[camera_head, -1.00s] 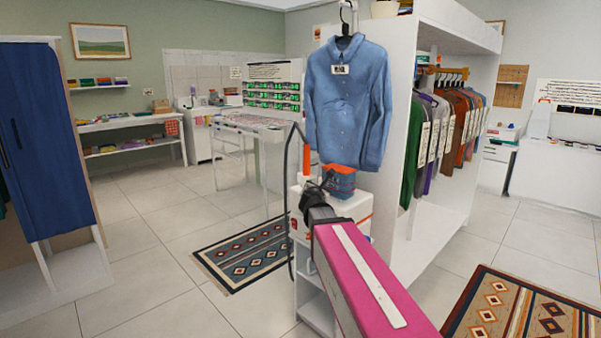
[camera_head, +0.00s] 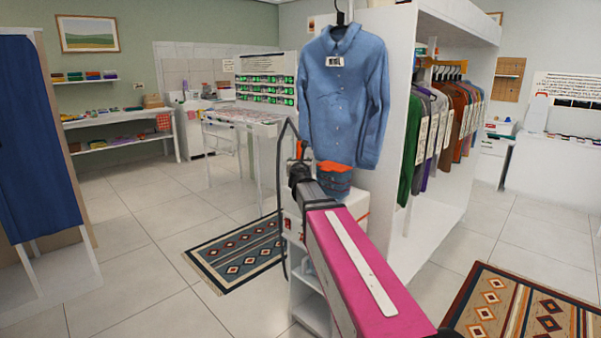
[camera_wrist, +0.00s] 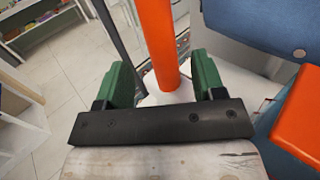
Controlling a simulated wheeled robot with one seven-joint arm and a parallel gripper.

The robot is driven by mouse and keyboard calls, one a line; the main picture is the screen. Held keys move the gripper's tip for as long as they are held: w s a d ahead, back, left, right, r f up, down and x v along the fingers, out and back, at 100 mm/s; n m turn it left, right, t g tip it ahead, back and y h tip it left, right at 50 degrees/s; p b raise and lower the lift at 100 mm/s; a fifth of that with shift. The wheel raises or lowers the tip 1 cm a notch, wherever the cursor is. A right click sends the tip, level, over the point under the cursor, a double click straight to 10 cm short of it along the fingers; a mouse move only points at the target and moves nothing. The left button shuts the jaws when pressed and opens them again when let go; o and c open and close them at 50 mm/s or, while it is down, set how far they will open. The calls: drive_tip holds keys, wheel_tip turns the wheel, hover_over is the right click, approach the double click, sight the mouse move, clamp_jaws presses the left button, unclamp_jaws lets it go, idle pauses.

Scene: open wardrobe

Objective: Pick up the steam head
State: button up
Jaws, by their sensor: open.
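The steam head seems to be the upright orange piece (camera_wrist: 158,40), seen in the wrist view between my two green fingers. Its lower end meets a white part (camera_wrist: 168,95); I cannot tell whether that belongs to it. My gripper (camera_wrist: 163,82) is open, with a finger on each side of the orange piece and visible gaps. In the head view the orange piece (camera_head: 299,150) is a thin strip left of the blue shirt, just above my black wrist. My fingers are hidden there.
A dark hose (camera_head: 281,205) loops down the left side of the white steamer stand (camera_head: 310,310). A clothes rack (camera_head: 410,250) stands to the right.

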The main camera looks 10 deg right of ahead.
drive_tip(key=w, duration=0.2)
drive_tip(key=w+d, duration=0.1)
drive_tip(key=w, duration=0.1)
drive_tip(key=shift+w, duration=0.4)
drive_tip(key=shift+s, duration=0.1)
clamp_jaws()
drive_tip(key=shift+r, duration=0.1)
